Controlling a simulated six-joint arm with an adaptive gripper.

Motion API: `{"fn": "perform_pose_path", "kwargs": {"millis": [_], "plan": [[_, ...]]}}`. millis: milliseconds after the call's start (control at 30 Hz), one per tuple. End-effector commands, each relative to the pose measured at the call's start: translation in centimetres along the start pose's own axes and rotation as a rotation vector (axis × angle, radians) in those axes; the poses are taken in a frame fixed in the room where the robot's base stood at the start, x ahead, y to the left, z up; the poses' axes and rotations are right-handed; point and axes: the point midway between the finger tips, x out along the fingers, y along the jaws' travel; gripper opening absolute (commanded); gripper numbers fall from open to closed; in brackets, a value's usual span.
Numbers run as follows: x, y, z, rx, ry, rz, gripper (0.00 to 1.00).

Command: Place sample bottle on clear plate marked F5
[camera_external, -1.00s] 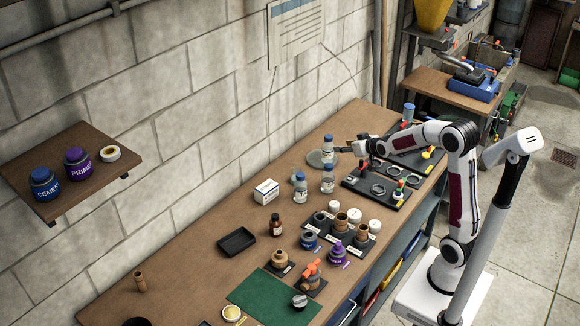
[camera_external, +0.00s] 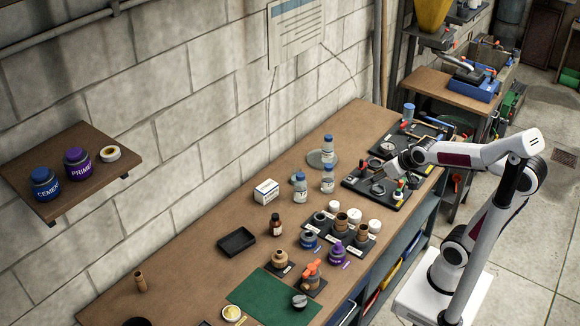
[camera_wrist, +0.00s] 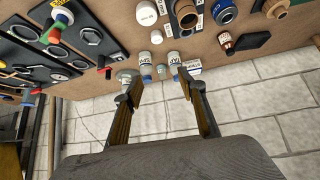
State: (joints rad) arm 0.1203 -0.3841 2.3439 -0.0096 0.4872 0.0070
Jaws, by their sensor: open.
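My gripper (camera_external: 388,168) is to the right of the plate, above the black fixture board, apart from the bottles. In the wrist view my gripper (camera_wrist: 160,77) is open and empty, with bottles (camera_wrist: 174,60) visible beyond the fingertips.
The black fixture board (camera_external: 362,187) holds rings and clamps. A rack of jars and caps (camera_external: 318,230) stands nearer, with a white box (camera_external: 266,191), brown bottle (camera_external: 275,225) and black tray (camera_external: 236,242) to its left. The wall (camera_external: 200,130) runs close behind the plate.

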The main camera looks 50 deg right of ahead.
Motion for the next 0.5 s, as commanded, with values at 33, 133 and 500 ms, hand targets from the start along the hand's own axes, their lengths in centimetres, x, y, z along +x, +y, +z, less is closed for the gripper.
{"fn": "perform_pose_path", "kwargs": {"millis": [33, 133, 500], "plan": [[-0.9, -0.5, 1.0, -0.009, -0.012, -0.008, 0.40], [-2.5, -1.1, 3.2, -0.024, -0.045, -0.020, 0.40], [-7.2, -2.6, 11.4, -0.081, -0.161, -0.061, 0.40]]}}
